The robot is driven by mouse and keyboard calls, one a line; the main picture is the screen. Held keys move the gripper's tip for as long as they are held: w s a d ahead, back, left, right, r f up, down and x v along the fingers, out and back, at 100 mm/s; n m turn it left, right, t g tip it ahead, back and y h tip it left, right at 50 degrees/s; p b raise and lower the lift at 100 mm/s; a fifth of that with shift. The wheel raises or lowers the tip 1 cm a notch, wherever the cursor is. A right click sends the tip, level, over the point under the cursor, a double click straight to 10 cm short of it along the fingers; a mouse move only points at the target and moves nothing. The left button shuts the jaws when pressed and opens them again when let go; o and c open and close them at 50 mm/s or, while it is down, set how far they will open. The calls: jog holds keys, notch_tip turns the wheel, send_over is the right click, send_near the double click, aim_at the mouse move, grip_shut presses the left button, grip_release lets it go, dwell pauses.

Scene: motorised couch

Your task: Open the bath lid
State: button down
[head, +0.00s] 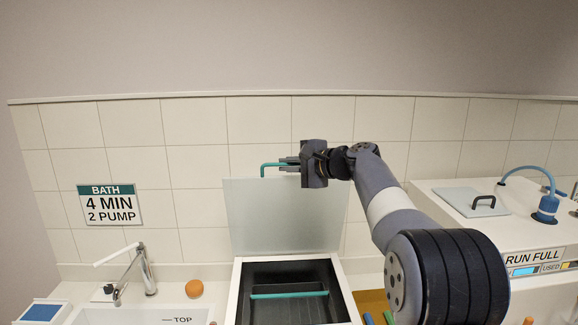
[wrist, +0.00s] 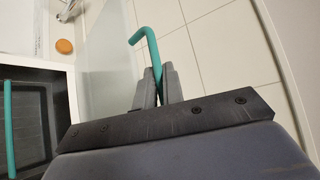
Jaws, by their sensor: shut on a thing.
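The bath lid (head: 285,220) is a pale grey-green panel standing upright at the back edge of the bath (head: 240,285). The lid also shows from its side in the wrist view (wrist: 108,65). A teal bent handle (head: 270,164) is at the lid's top edge. My gripper (head: 290,164) is shut on this handle (wrist: 150,45), which sticks out from between the fingertips (wrist: 155,88). The bath is uncovered, and its dark inside shows with a teal bar (head: 290,295) across it. Where the handle joins the lid is hard to see.
A sink with a tap (head: 145,270) and an orange ball-like thing (head: 194,289) are left of the bath. A white machine (head: 500,225) with a grey lid and blue hose stands at right. A tiled wall (head: 200,160) with a bath sign (head: 110,205) is close behind.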

jog(key=c, duration=1.5)
grip_release()
jog(key=shift+s+d, duration=0.2)
jog(key=shift+d, duration=0.05)
jog(key=b+v, duration=0.3)
jog(key=v, duration=0.7)
jog(key=shift+s+r+b, duration=0.1)
jog(key=shift+b, duration=0.2)
